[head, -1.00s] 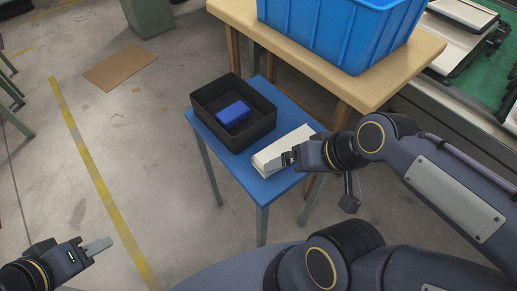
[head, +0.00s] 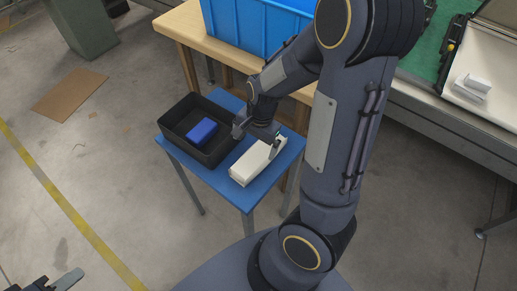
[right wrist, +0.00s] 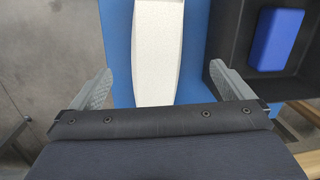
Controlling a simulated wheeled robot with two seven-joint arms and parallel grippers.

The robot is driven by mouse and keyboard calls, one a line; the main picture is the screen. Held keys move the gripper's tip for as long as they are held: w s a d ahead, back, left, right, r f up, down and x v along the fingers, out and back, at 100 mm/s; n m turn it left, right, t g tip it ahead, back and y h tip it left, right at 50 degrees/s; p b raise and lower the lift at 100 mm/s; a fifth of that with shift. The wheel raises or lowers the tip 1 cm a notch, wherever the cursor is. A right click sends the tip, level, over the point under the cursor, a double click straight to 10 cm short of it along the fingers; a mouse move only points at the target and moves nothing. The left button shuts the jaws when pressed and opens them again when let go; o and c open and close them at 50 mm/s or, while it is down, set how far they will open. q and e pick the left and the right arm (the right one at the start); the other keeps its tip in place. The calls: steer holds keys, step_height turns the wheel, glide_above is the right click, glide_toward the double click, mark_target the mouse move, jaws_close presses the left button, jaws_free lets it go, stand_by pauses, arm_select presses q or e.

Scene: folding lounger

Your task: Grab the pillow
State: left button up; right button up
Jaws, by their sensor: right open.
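A long white block-shaped pillow (head: 251,166) lies on a small blue table (head: 226,182), beside a black bin. My right gripper (head: 257,142) is above the pillow's far end, pointing down, open and empty. In the right wrist view the white pillow (right wrist: 158,50) runs between the two spread grey fingers of the right gripper (right wrist: 162,88), with a gap on each side. My left gripper (head: 65,282) shows only partly at the bottom left corner, away from the table; its jaw state is unclear.
The black bin (head: 168,128) holds a blue block (head: 202,131) and stands left of the pillow. A wooden table (head: 180,40) with a large blue crate (head: 240,35) stands behind. A conveyor with white items (head: 472,86) is at the right. The floor at left is mostly clear.

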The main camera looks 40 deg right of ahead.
mark_target(259, 152)
steer(key=shift+w+d+f+m+g+h+p, duration=0.2)
steer(key=shift+d+f+m+h, duration=0.2)
steer(key=shift+d+f, duration=0.2)
steer(key=shift+w+d+f+m+g+h+p, duration=0.2)
steer(key=shift+d+f+m+h, duration=0.15)
steer(key=shift+d+f, duration=0.2)
steer(key=f, duration=0.7)
steer(key=shift+w+d+f, duration=0.15)
steer(key=shift+w+f, duration=0.05)
steer(key=shift+f, duration=0.15)
steer(key=shift+c, duration=0.3)
steer(key=c, duration=1)
